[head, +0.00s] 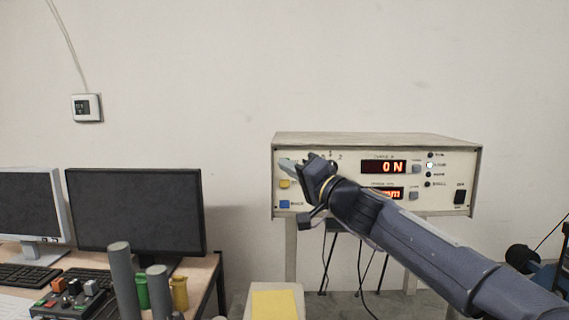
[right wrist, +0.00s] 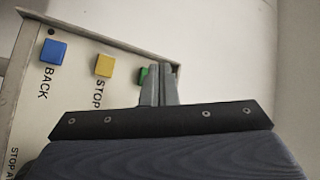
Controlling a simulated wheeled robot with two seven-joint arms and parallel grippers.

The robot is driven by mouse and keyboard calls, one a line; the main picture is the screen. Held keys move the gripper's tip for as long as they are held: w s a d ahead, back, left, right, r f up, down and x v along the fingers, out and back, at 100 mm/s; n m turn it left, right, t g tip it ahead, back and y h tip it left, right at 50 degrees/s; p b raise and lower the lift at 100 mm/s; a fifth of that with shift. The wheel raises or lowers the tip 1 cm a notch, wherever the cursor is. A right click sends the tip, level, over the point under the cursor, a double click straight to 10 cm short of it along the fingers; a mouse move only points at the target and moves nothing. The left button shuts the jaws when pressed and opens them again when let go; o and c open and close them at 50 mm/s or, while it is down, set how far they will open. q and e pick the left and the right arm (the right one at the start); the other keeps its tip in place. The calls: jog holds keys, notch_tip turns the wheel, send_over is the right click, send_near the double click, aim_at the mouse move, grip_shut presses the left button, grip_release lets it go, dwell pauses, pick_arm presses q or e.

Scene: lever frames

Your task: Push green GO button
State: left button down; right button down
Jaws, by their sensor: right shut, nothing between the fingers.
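A cream control box (head: 440,207) with a button panel stands in the head view, right of centre. In the right wrist view the green button (right wrist: 144,73) shows partly, just left of my right gripper's fingertips (right wrist: 163,70), which hide part of it. I cannot tell whether the fingers touch it. The right gripper (head: 287,163) is shut and empty, in front of the panel's upper left part. The yellow STOP button (right wrist: 104,65) and the blue BACK button (right wrist: 54,51) sit in a row beside the green one. My left gripper is not in view.
A desk with two monitors (head: 135,210), a keyboard (head: 28,276) and a small box with knobs (head: 65,302) stands at the left. Grey cylinders (head: 122,280) stand near its edge. A yellow-topped block (head: 274,305) is below the panel.

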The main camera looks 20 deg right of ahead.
jog(key=shift+w, duration=0.1)
dwell(0.7)
jog(key=shift+w+d, duration=0.2)
jog(key=shift+w, duration=0.1)
jog(key=shift+w+d, duration=0.15)
jog(key=shift+w, duration=0.15)
dwell(0.8)
jog(key=shift+s+a+b, duration=0.35)
jog(key=shift+s+b, duration=0.35)
